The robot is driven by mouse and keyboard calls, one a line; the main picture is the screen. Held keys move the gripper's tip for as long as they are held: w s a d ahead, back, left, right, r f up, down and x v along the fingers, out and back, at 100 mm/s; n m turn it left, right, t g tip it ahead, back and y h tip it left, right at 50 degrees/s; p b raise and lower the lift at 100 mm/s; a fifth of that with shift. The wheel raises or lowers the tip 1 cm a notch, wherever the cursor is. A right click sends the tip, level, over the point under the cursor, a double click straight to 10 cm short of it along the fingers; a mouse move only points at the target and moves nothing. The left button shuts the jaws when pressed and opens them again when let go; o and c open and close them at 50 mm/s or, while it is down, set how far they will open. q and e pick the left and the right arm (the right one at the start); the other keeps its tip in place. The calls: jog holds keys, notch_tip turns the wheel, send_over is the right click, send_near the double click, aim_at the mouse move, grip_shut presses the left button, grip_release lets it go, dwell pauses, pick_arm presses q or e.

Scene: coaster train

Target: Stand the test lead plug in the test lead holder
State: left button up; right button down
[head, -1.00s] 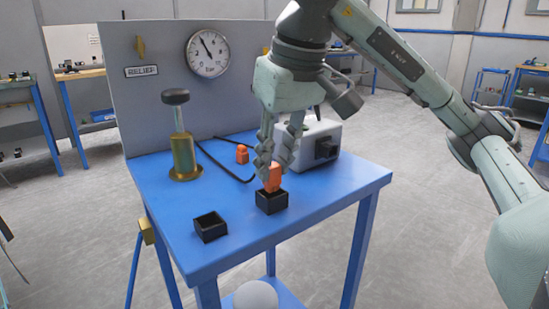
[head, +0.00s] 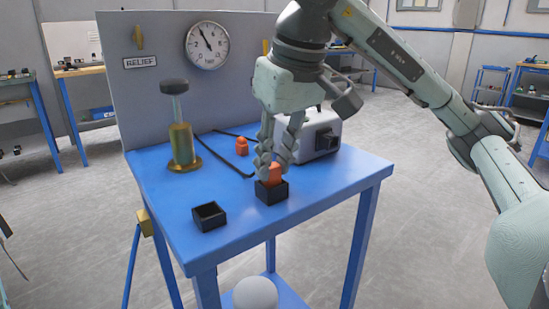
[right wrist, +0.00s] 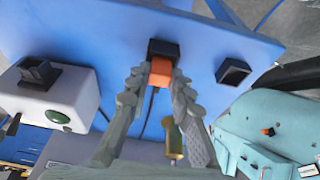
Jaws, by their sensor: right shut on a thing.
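The orange test lead plug (head: 274,172) stands upright with its lower part inside a black square holder (head: 271,192) near the table's front right. My right gripper (head: 272,163) points down and is shut on the plug's upper part. In the right wrist view the plug (right wrist: 161,72) is between the two fingertips (right wrist: 158,88), with the black holder (right wrist: 163,48) right beyond it. The plug's lower end is hidden in the holder. My left gripper is not in view.
An empty black square holder (head: 209,216) is to the left. A second orange plug (head: 242,146), a brass pump (head: 182,145), a white box (head: 318,137) and a black cable (head: 225,164) are further back on the blue table (head: 300,206). A gauge (head: 207,45) is on the panel.

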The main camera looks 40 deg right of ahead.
jog(key=shift+f, duration=0.2)
jog(key=c, duration=1.3)
grip_release()
jog(key=shift+o, duration=0.2)
jog(key=shift+r, duration=0.15)
jog(key=v, duration=1.1)
jog(key=shift+r, duration=0.4)
jog(key=shift+s, duration=0.15)
